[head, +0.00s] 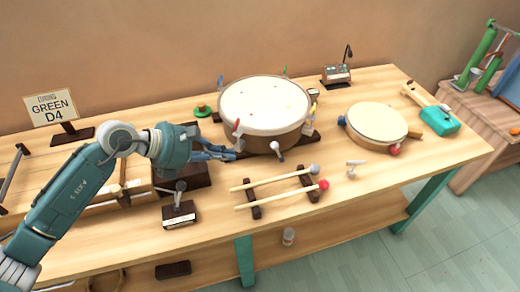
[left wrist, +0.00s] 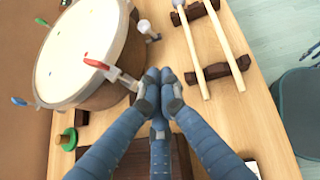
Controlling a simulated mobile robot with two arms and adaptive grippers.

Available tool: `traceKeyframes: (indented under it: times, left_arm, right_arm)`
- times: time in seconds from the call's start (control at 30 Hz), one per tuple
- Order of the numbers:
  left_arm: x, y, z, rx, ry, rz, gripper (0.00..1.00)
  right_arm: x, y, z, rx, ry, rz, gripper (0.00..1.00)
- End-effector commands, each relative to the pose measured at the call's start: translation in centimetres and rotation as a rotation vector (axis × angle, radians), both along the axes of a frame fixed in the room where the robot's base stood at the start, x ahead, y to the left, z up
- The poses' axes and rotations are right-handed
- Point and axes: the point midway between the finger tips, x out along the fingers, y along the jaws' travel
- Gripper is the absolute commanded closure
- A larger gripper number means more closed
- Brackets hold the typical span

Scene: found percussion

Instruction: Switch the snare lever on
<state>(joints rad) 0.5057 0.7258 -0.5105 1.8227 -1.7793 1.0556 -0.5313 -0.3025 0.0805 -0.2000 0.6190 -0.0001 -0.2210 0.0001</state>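A round drum (head: 265,108) with a pale head and coloured keys around its rim stands at the table's middle. A red-tipped key (head: 237,127) is on its near left side; in the left wrist view this red key (left wrist: 97,64) has a pale metal bracket that reaches close to my fingertips. A small dark box with an upright grey-knobbed lever (head: 180,190) and a white label stands in front of my left wrist. I cannot tell which part is the snare lever. My left gripper (head: 231,154) has its fingers together beside the drum; it also shows in the left wrist view (left wrist: 159,84). Nothing is visibly held.
Two mallets (head: 280,193) lie on dark rests in front of the drum. A smaller drum (head: 376,123) stands to the right. A labelled box (head: 337,74) with a stalk is at the back, and a "GREEN D4" sign (head: 54,109) is at left. The table's front right is clear.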

Motion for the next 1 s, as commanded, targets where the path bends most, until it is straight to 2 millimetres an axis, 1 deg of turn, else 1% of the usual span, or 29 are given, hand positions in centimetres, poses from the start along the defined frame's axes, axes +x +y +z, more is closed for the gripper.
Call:
traceKeyframes:
  times: [0.03,0.37,0.4,0.5,0.7,1.0]
  left_arm:
    - [0.3,-0.9,-0.4,-0.004,0.002,-0.003,1.0]
    - [2.9,-6.0,-4.5,-0.004,0.002,-0.002,1.0]
    - [3.3,-6.6,-4.1,-0.005,0.0,-0.002,1.0]
    - [4.0,-7.8,-3.9,-0.003,0.0,-0.002,1.0]
    - [4.8,-9.0,-4.0,-0.001,0.0,-0.001,1.0]
    - [4.8,-9.1,-4.0,0.0,0.0,0.0,1.0]
  right_arm:
    - [0.0,-0.1,0.4,-0.001,0.0,0.001,0.6]
    - [0.1,-0.1,1.7,-0.001,-0.001,0.001,0.6]
    - [0.1,-0.1,2.1,-0.001,-0.002,0.001,0.6]
    - [0.2,-0.1,2.6,0.0,-0.003,0.001,0.6]
    - [0.3,-0.1,3.0,0.0,-0.004,0.001,0.6]
    - [0.3,0.0,2.9,0.0,-0.005,0.001,0.6]
